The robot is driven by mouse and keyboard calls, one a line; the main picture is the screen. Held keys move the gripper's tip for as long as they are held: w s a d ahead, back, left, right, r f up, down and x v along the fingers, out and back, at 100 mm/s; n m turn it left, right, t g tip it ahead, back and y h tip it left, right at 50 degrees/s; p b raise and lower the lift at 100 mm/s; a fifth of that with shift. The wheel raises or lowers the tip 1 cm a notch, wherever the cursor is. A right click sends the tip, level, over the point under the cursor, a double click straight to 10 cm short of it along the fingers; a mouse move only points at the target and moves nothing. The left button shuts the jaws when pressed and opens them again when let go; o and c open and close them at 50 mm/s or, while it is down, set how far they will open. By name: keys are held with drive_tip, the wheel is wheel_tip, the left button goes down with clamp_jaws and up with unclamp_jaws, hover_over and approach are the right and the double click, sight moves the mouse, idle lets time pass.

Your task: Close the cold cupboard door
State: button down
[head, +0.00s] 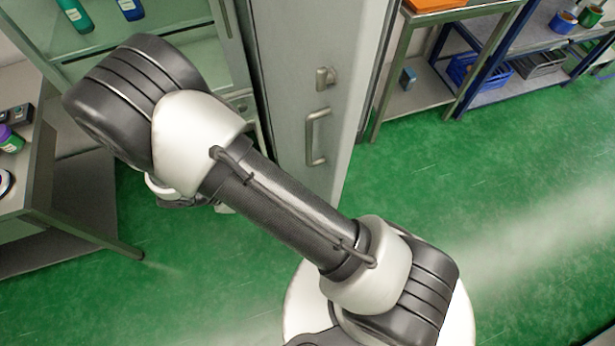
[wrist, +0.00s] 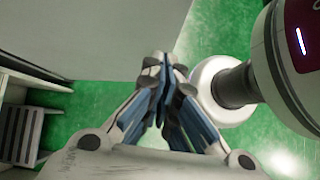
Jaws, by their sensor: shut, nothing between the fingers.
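The cold cupboard (head: 150,45) stands at the upper left in the head view, with bottles on its shelf. Its pale grey door (head: 290,60) stands open, swung out from the cupboard's right side. The door has a bar handle (head: 318,137) and a small lock (head: 325,78) above it. My arm crosses in front of the door's lower part and hides most of my gripper there. In the wrist view my gripper (wrist: 168,68) is shut and empty. A grey panel (wrist: 110,35), probably the door, lies beyond the fingertips; I cannot tell whether they touch it.
A grey table (head: 40,180) with small items stands at the left. A metal bench (head: 440,40) and a blue-framed rack (head: 490,60) stand at the upper right. Green floor (head: 450,170) is clear right of the door.

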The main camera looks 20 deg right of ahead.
drive_tip(key=d+f+n+b, duration=0.2)
drive_tip(key=d+f+b, duration=0.1)
drive_tip(key=d+f, duration=0.8)
drive_tip(key=shift+d+f+t+h+b, duration=0.25)
drive_tip(key=shift+f+t+h+b, duration=0.05)
drive_tip(key=shift+f+h+b, duration=0.1)
drive_tip(key=shift+s, duration=0.1)
